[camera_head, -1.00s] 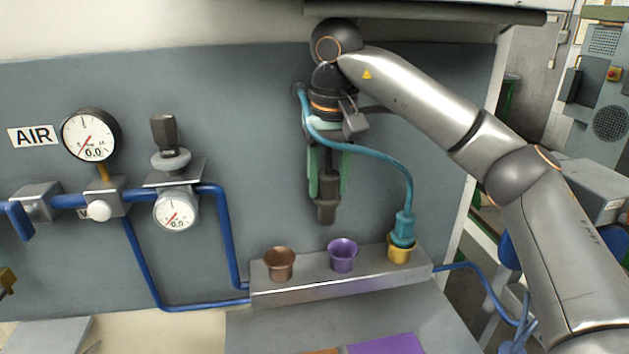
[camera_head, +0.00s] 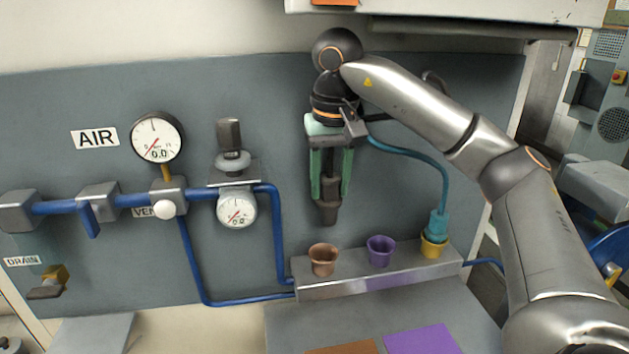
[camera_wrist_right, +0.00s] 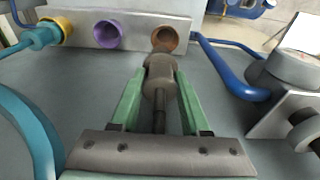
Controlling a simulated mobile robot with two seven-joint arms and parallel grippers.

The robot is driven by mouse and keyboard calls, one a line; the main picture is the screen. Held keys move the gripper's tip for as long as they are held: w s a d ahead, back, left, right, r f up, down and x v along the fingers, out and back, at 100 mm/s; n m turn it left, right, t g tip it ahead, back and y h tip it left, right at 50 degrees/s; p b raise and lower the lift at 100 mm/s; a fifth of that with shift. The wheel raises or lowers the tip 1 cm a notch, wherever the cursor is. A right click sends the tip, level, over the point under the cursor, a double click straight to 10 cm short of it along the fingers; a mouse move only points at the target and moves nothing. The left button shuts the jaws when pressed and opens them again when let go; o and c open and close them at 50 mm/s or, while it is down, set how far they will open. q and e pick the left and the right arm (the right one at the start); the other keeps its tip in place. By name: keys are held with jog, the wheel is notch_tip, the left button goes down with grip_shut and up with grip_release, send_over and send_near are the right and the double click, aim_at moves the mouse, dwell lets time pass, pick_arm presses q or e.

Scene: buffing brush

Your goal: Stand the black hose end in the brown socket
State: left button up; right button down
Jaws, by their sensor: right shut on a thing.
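The black hose end (camera_head: 329,212) hangs upright, pointing down, in my right gripper (camera_head: 331,190). Its green fingers are shut on it. The brown socket (camera_head: 323,258) is the left cup on the grey metal block, and the hose tip is above it with a gap showing between them. In the right wrist view the hose end (camera_wrist_right: 158,75) lies between the green fingers (camera_wrist_right: 157,88), and its tip overlaps the near side of the brown socket (camera_wrist_right: 166,38). My left gripper is not in view.
A purple socket (camera_head: 381,250) and a yellow socket (camera_head: 433,245) stand to the right on the metal block (camera_head: 350,288). A teal hose fitting (camera_head: 437,223) stands in the yellow one, its teal hose (camera_head: 415,156) curving up toward my gripper. Blue pipes (camera_head: 276,235) and gauges (camera_head: 157,138) are left.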

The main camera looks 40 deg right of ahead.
aim_at(325, 200)
jog(key=shift+w+a, duration=0.15)
jog(key=shift+a, duration=0.15)
jog(key=shift+a+f, duration=0.15)
notch_tip(325, 200, down, 2)
jog(key=shift+f, duration=0.1)
pick_arm(q)
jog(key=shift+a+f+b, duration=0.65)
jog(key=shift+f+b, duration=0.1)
jog(key=shift+b, duration=0.1)
pick_arm(e)
jog(key=shift+f, duration=1.25)
pick_arm(q)
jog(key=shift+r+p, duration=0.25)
jog(key=shift+p, duration=0.05)
pick_arm(e)
jog(key=shift+r, duration=0.1)
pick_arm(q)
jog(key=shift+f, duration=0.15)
pick_arm(e)
jog(key=shift+f, duration=0.2)
pick_arm(q)
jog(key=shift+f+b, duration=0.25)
jog(key=shift+b, duration=0.2)
pick_arm(e)
jog(key=shift+f, duration=0.55)
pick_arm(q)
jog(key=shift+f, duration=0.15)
pick_arm(e)
jog(key=shift+f, duration=0.2)
